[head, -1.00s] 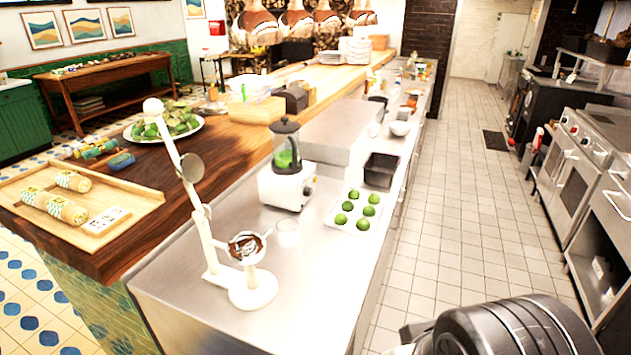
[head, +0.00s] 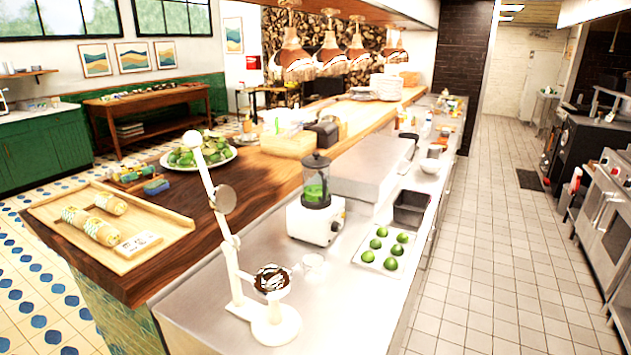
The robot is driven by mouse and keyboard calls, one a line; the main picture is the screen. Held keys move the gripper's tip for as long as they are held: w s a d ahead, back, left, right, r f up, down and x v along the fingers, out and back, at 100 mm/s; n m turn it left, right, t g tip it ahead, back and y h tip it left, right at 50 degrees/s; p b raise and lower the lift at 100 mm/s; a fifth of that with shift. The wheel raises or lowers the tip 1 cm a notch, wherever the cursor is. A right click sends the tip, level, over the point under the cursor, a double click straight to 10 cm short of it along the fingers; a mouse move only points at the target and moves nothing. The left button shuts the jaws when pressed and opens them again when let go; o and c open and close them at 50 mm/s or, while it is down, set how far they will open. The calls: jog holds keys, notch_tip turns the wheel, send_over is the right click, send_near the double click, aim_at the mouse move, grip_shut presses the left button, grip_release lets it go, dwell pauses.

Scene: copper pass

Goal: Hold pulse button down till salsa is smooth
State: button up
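A blender with a white base (head: 316,220) stands on the steel counter in the head view. Its clear jar (head: 316,182) has a dark lid and holds something green, filling roughly the lower half. Small controls show on the right side of the base, but they are too small to tell which is the pulse button. How smooth the green contents are cannot be made out.
The tiled aisle (head: 490,260) on the right is clear.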

jog(key=shift+c, duration=0.2)
grip_shut()
dwell(0.3)
dwell(1.3)
